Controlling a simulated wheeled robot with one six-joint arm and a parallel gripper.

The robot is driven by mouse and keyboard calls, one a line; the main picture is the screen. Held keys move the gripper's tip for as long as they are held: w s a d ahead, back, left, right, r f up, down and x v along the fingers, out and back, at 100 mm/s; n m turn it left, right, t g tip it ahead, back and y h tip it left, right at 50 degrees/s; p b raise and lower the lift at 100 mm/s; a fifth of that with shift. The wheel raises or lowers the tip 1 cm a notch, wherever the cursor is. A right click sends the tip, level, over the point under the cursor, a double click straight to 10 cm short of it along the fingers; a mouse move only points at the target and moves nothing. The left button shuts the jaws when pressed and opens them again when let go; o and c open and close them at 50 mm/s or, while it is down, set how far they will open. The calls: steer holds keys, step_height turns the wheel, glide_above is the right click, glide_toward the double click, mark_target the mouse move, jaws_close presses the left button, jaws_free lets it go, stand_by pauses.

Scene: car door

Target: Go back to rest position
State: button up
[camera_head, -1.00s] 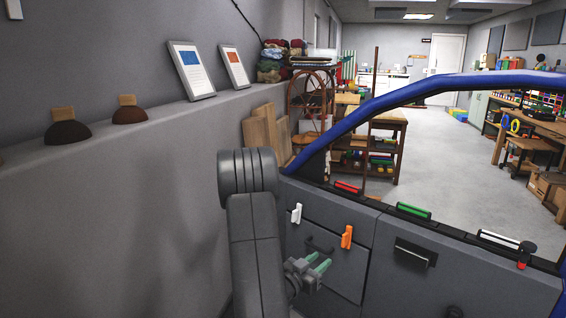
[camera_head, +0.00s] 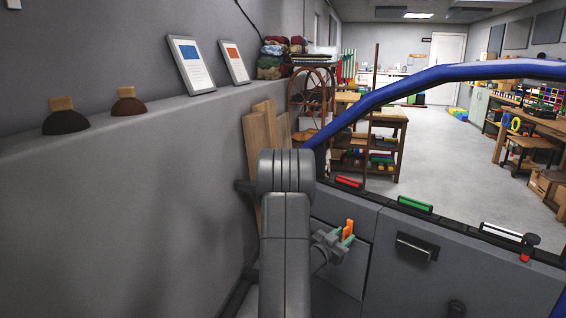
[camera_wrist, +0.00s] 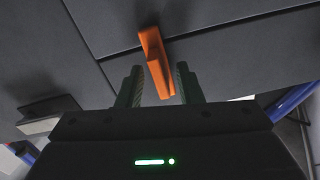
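My gripper (camera_head: 341,236) is at the grey car door panel (camera_head: 385,275), right at the orange handle (camera_head: 348,229). In the wrist view the orange handle (camera_wrist: 157,65) stands upright between the two green-grey fingers of my gripper (camera_wrist: 160,84). There is a gap on each side, and the fingers are apart and do not appear to touch it. My arm covers the left part of the door panel in the head view.
The blue door frame (camera_head: 400,90) arches over the door. Red (camera_head: 348,182), green (camera_head: 414,205) and white (camera_head: 501,232) bars line the door's top edge. A black handle (camera_head: 417,247) is on the panel to the right. A grey wall stands close on the left.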

steer(key=m+b, duration=0.2)
steer(key=m, duration=0.2)
steer(key=shift+f+m, duration=0.15)
steer(key=shift+m, duration=0.15)
steer(key=m+b, duration=0.1)
steer(key=m, duration=0.2)
steer(key=shift+m, duration=0.3)
steer(key=shift+r, duration=0.2)
